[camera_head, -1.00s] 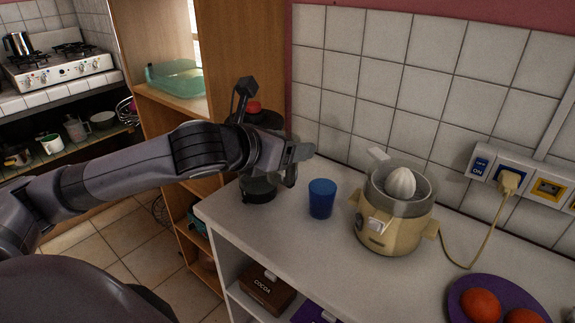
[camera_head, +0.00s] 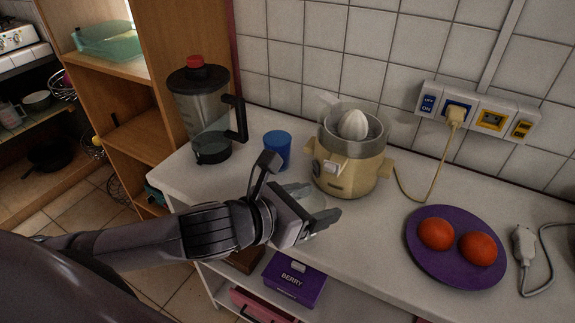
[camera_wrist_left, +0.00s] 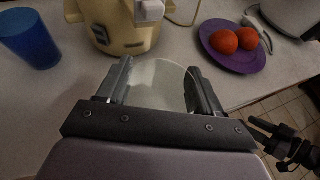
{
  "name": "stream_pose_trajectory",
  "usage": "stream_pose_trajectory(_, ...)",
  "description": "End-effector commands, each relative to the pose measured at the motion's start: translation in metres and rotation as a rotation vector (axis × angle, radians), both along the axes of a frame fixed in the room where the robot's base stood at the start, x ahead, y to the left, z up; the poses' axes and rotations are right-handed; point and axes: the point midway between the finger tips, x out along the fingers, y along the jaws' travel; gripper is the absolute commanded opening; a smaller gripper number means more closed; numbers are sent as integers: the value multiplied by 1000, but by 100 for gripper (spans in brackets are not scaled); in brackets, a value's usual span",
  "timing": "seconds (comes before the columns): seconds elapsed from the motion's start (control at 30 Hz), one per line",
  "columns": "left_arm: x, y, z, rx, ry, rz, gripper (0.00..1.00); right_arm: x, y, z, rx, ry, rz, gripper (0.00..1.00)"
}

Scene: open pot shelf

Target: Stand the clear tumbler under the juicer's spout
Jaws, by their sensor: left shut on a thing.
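The clear tumbler (camera_wrist_left: 157,84) is between the fingers of my left gripper (camera_wrist_left: 160,88) in the left wrist view, and the gripper is shut on it. In the head view the left gripper (camera_head: 318,215) is over the front of the white counter, and the tumbler (camera_head: 307,196) shows only faintly behind the fingers. The cream juicer (camera_head: 345,172) stands just beyond the gripper, and its lower body (camera_wrist_left: 120,28) shows at the top of the wrist view. I cannot tell whether the tumbler touches the counter.
A blue cup (camera_head: 277,150) stands left of the juicer, and a blender (camera_head: 208,115) stands farther left. A purple plate (camera_head: 455,270) with two oranges lies to the right. The juicer's yellow cord (camera_head: 432,190) runs to the wall socket. Counter between juicer and plate is mostly clear.

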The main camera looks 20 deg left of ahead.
Motion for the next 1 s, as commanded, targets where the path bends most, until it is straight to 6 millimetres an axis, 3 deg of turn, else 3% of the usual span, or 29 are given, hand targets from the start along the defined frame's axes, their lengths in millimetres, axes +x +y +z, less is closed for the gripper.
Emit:
stream_pose_trajectory(0.27, -3, -14, -10, -7, -8, -34, 31, 0, 0, -7, 0, 0, 0, 43)
stream_pose_trajectory(1.0, 52, -16, -23, -7, -8, -32, 31, 0, 0, -39, 0, 1, 0, 43)
